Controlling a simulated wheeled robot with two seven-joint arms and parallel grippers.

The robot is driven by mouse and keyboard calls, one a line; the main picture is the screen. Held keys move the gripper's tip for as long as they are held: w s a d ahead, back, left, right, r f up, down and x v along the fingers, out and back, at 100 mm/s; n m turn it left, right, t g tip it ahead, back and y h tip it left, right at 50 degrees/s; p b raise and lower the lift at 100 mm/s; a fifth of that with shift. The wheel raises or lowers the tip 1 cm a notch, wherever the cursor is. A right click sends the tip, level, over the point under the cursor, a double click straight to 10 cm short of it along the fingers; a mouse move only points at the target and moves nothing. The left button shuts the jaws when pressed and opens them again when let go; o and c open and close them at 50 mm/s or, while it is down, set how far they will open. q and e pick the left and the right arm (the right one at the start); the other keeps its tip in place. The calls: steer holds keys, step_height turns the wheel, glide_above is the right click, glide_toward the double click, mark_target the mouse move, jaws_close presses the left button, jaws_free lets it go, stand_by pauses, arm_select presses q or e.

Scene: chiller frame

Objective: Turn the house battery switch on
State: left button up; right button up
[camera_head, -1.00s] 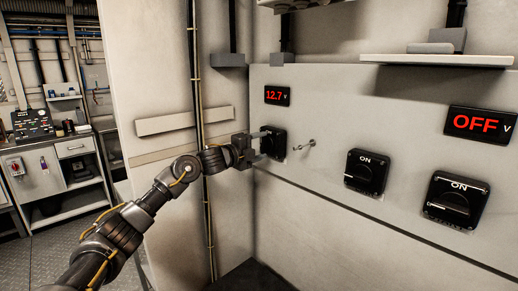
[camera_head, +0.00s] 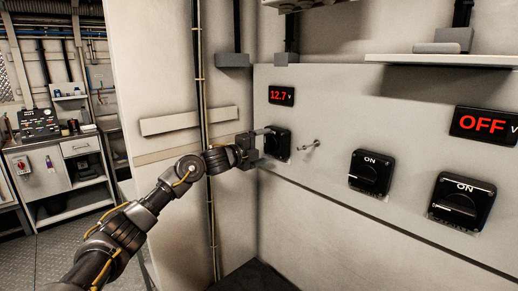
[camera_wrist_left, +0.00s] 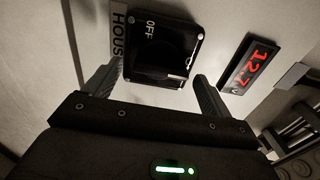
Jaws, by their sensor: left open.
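The house battery switch (camera_head: 278,144) is a black square rotary switch at the left end of the pale panel. In the left wrist view the switch (camera_wrist_left: 160,45) carries an OFF marking, beside a partly cut-off label reading "HOUS". The knob's exact angle is hard to make out. A red display (camera_head: 281,96) above it reads 12.7 V. My left gripper (camera_head: 262,145) is at the left side of the switch. In the left wrist view the gripper (camera_wrist_left: 158,75) is open, its fingers on either side of the switch; contact cannot be told. My right gripper is not in view.
A small metal toggle (camera_head: 312,145) sticks out just right of the switch. Two more black switches (camera_head: 371,173) (camera_head: 462,203) marked ON sit farther right, below a display (camera_head: 484,125) reading OFF. A shelf (camera_head: 440,60) juts out above. A bench (camera_head: 60,160) stands far left.

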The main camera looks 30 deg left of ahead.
arm_select(q)
steer(key=shift+s+a+f, duration=0.15)
steer(key=shift+s+a, duration=0.05)
steer(key=shift+s, duration=0.2)
steer(key=b+v, duration=0.2)
steer(key=v, duration=0.7)
steer(key=shift+s+b, duration=0.35)
steer(key=shift+s, duration=0.05)
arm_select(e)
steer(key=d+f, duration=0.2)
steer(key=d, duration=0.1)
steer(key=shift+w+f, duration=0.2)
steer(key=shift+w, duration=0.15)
arm_select(q)
steer(key=shift+a, duration=0.15)
